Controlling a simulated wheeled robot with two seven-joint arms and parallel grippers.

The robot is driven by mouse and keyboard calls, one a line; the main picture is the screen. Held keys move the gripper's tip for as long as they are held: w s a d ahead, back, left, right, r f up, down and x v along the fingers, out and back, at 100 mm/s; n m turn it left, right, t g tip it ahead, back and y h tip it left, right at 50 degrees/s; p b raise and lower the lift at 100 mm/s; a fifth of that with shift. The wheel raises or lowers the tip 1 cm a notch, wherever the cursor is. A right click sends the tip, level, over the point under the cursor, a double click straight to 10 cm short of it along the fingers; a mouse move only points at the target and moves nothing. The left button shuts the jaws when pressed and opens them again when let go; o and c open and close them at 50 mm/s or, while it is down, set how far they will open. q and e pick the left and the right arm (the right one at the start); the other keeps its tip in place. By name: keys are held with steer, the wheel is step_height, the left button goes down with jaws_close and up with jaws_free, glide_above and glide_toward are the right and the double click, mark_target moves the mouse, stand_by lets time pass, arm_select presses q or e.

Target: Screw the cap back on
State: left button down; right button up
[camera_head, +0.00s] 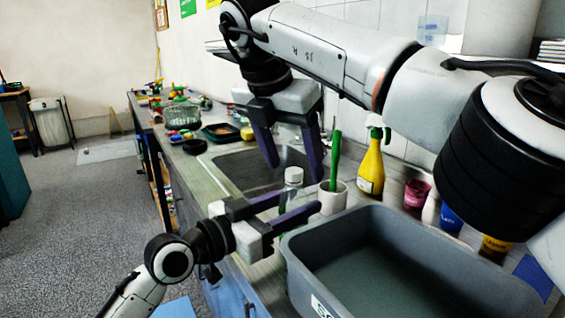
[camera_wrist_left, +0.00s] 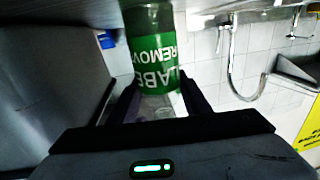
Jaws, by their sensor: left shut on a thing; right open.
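A clear bottle (camera_head: 292,190) stands upright in the jaws of my left gripper (camera_head: 299,203); a pale top shows on it, and I cannot tell whether that is the cap or the bare neck. In the left wrist view the bottle (camera_wrist_left: 154,62) carries a green label with white lettering, upside down in the picture. My left gripper is shut around it. My right gripper (camera_head: 294,170) is open, pointing down over the bottle, with one finger at each side of its top. I see no separate cap.
A grey bin (camera_head: 375,215) stands at the front right, close to my left gripper. Behind the bottle are a sink (camera_head: 235,172), a white cup (camera_head: 333,198) with a green brush (camera_head: 336,158), and a yellow spray bottle (camera_head: 371,168). Several small items lie farther along the counter.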

steer(key=shift+s+a+r, duration=0.1)
steer(key=shift+s+r, duration=0.1)
steer(key=shift+r, duration=0.25)
steer(key=s+a, duration=0.6)
steer(key=s, duration=0.4)
steer(key=shift+a, duration=0.35)
arm_select(q)
steer(key=c, duration=0.9)
jaws_free()
steer(key=b+v, duration=0.1)
steer(key=v, duration=0.8)
steer(key=shift+f, duration=0.15)
steer(key=shift+s+a, duration=0.5)
arm_select(e)
steer(key=shift+f, duration=0.45)
